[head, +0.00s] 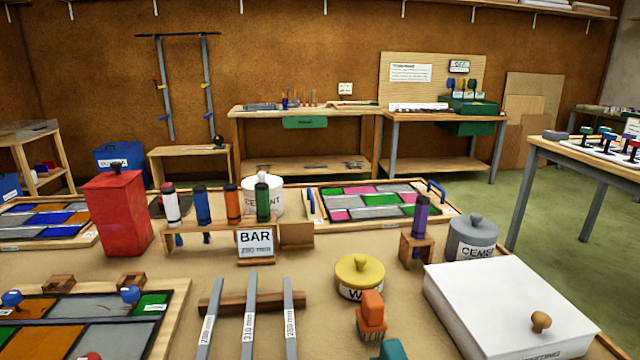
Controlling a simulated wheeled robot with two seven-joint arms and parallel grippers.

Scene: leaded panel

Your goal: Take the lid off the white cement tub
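The white cement tub (275,204) stands on the workbench behind a wooden rack of coloured tools. Its label is partly readable as cement. The green-and-black tool in the rack hides part of its front and top. The tub's top looks covered by a white lid (253,180), though the knob is hard to make out. A grey tub (473,240) with a lid and knob, also marked with cement lettering, stands at the right. Neither of my grippers is in view.
The tool rack (182,237) and BAR sign (255,246) stand in front of the white tub. A red canister (117,215) is to its left, a glass panel (375,200) to its right. A yellow-lidded tub (359,275) and white box (505,310) are nearer.

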